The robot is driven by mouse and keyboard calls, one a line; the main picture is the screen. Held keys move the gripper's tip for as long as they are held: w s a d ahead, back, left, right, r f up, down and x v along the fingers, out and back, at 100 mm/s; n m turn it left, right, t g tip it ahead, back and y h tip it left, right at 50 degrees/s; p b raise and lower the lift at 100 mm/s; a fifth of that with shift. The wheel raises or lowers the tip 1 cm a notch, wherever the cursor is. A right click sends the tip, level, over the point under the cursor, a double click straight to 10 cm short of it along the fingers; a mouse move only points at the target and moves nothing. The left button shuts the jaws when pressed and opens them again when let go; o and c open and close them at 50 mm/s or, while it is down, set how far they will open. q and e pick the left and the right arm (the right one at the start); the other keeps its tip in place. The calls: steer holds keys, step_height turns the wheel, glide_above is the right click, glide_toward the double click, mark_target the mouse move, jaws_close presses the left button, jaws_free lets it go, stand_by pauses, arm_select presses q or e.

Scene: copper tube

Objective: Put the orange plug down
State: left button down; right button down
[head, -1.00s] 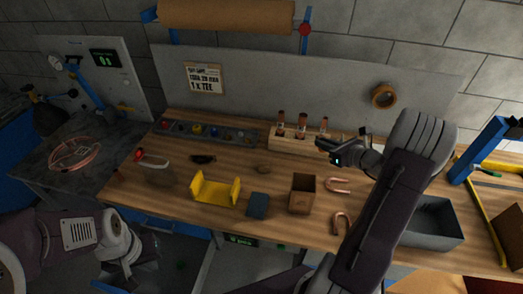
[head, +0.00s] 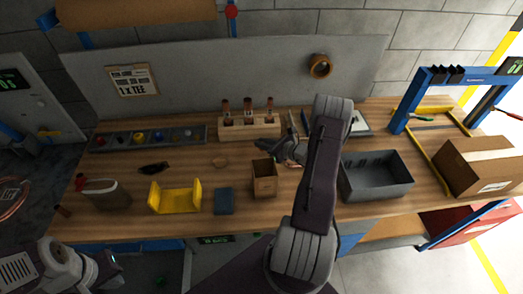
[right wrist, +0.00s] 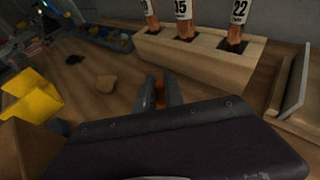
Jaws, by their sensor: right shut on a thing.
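My right gripper (head: 262,147) is shut on a small orange plug, just in front of the wooden tube rack and above the table. In the right wrist view, the orange plug (right wrist: 159,90) shows between the two fingers (right wrist: 158,95), partly hidden by them. In the head view I cannot make out the plug. My left gripper (head: 108,266) is low at the left, in front of the table and away from the plug; its finger opening is not clear.
The wooden rack (head: 235,133) holds copper tubes. A grey tray of small coloured parts (head: 115,144) lies at the back left. A brown open box (head: 264,187), a yellow cradle (head: 175,203) and a grey bin (head: 383,186) stand along the front. Bare wood lies around the small tan piece (head: 220,161).

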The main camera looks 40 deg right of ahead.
mark_target(262, 156)
steer(key=shift+s+f, duration=0.15)
steer(key=shift+f, duration=0.2)
steer(key=f, duration=0.3)
steer(key=shift+w+f, duration=0.2)
steer(key=shift+f, duration=0.05)
steer(key=shift+s+f, duration=0.1)
steer(key=shift+f, duration=0.15)
steer(key=c, duration=1.4)
jaws_free()
steer(key=shift+c, duration=0.2)
